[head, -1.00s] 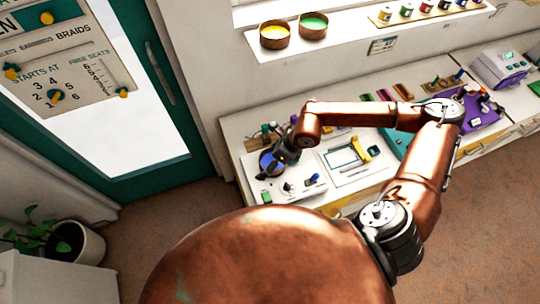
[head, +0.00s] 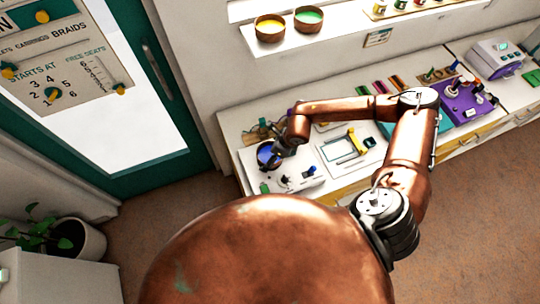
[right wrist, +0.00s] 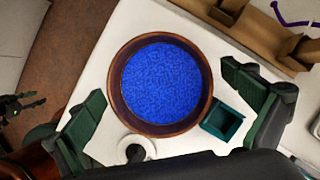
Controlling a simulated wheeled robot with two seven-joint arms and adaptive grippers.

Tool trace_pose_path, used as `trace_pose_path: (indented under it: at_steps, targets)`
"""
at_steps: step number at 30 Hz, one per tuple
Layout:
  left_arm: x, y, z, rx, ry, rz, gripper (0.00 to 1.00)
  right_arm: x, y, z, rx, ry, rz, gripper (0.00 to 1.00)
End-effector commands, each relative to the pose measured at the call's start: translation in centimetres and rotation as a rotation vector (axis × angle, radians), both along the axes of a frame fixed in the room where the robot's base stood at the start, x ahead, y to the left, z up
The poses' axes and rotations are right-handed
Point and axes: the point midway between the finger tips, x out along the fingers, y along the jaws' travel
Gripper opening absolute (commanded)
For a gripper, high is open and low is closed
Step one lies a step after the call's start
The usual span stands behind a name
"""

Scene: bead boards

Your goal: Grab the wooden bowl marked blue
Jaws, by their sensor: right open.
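The wooden bowl with blue beads (right wrist: 158,37) stands on the white counter top, upright, in the middle of the right wrist view. In the head view the bowl (head: 266,166) is at the counter's left end, partly hidden by my right gripper (head: 280,150). In the right wrist view my right gripper (right wrist: 165,86) is open, with one dark green finger on each side of the bowl's near half. No clear contact shows. A small dark gripper-like shape, probably my left gripper (right wrist: 20,106), is at the left edge of that view; its jaws are unclear.
A teal square tray (right wrist: 222,119) sits close by the bowl, beside the right finger. A white round piece (right wrist: 134,149) is at its near side. A cardboard holder (right wrist: 262,28) lies beyond. Yellow (head: 257,30) and green (head: 297,22) bead bowls stand on the shelf above.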

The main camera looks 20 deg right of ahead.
Motion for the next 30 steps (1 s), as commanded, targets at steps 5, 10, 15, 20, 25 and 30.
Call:
trace_pose_path:
  at_steps: [5,10,15,20,25,30]
  targets:
    - [-0.05,0.02,-0.01,0.0,0.001,0.0,0.4,-0.01,0.01,0.03,0.0,0.0,0.0,0.95]
    - [-0.14,0.02,-0.02,0.0,0.002,0.0,0.4,-0.02,0.01,0.04,0.001,0.001,0.0,0.83]
    - [-0.26,0.02,-0.04,0.0,0.003,0.0,0.4,-0.03,0.0,0.05,0.001,0.001,-0.001,0.71]
    - [-0.44,0.03,-0.05,0.001,0.006,0.0,0.4,-0.03,0.0,0.05,0.001,0.001,-0.001,0.6]
    - [-0.48,0.03,-0.06,0.001,0.006,0.0,0.4,0.0,0.0,0.07,0.001,-0.001,0.0,0.51]
    - [-0.48,0.03,-0.06,0.001,0.006,-0.001,0.4,0.01,0.0,0.08,0.001,-0.001,0.0,0.51]
